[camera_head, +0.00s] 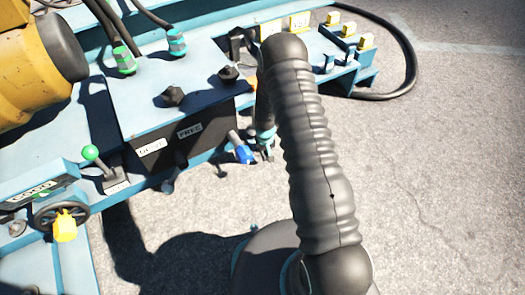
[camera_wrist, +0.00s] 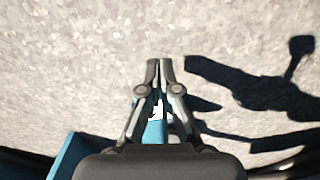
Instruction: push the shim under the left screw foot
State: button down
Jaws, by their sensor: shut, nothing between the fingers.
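My gripper (camera_wrist: 160,65) is in the middle of the wrist view. Its two fingers are together and hold nothing, above grey ground. I cannot make out the shim or the left screw foot in either view. A blue upright part (camera_wrist: 153,132) shows behind the fingers in the wrist view; I cannot tell what it is. In the head view my ribbed grey arm covers the centre, and I cannot make out the fingertips there.
A blue control panel (camera_head: 150,97) with black knobs and labels stands left of my arm. Black cable loops at the upper right. Ground at right is clear.

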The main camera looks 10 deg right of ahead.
notch_tip(320, 180, up, 10)
jog(key=p, duration=0.1)
jog(key=shift+w, duration=0.3)
jog(key=shift+f, duration=0.1)
